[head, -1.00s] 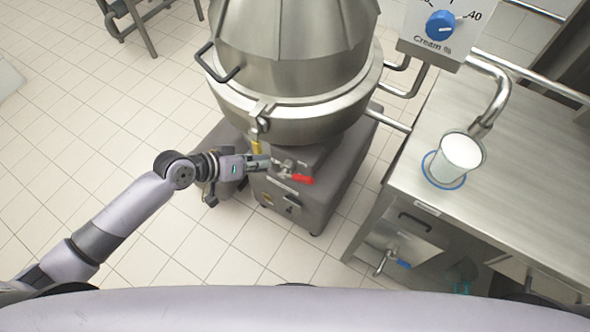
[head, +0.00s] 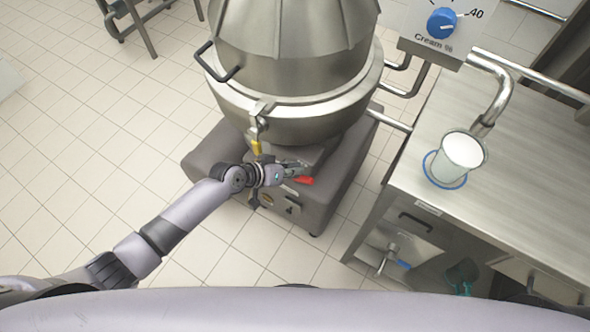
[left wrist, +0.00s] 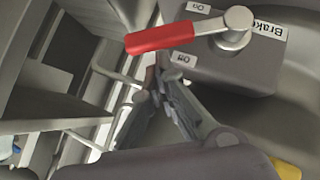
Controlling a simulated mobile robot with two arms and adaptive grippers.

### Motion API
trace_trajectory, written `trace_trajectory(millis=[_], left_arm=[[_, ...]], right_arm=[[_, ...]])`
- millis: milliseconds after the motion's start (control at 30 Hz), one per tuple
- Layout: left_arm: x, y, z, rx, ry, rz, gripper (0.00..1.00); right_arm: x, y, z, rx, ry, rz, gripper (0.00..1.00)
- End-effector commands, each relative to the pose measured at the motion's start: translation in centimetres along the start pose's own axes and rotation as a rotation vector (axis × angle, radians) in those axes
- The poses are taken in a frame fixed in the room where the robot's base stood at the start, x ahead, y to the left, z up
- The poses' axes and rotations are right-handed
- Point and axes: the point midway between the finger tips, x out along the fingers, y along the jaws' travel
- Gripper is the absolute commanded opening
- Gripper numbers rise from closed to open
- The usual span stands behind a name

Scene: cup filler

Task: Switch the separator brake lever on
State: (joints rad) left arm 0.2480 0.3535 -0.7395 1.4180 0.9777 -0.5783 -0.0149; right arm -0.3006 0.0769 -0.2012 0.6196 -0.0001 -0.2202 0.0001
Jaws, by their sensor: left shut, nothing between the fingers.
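The separator brake lever has a red handle (head: 305,180) that shows low on the front of the separator (head: 300,60). In the left wrist view the red handle (left wrist: 160,38) points left from a metal pivot, between the "On" and "Off" labels of the grey block (left wrist: 225,65) marked "Brake". My left gripper (head: 303,168) is shut and empty, right beside the handle in the head view. In the left wrist view its fingertips (left wrist: 155,82) are just below the handle's end. I cannot tell if they touch it. My right gripper is not in view.
A steel table (head: 520,190) stands on the right with a white-filled cup (head: 460,155) under a spout (head: 492,105). A blue cream dial (head: 442,22) is above. A yellow-handled part (head: 256,148) sits just above my left gripper.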

Motion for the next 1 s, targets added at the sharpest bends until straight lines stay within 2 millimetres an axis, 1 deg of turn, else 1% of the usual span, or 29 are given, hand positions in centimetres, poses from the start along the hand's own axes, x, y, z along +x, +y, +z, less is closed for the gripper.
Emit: trace_trajectory(millis=[433,633,1000], left_arm=[[0.2,0.1,0.2,0.001,0.0,-0.001,0.0],[0.2,0.3,0.3,0.027,0.0,-0.027,0.0],[0.6,0.2,0.6,0.067,-0.001,-0.067,0.0]], right_arm=[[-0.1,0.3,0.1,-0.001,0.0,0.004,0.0],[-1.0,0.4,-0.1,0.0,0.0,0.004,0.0],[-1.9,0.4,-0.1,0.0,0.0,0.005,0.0]])
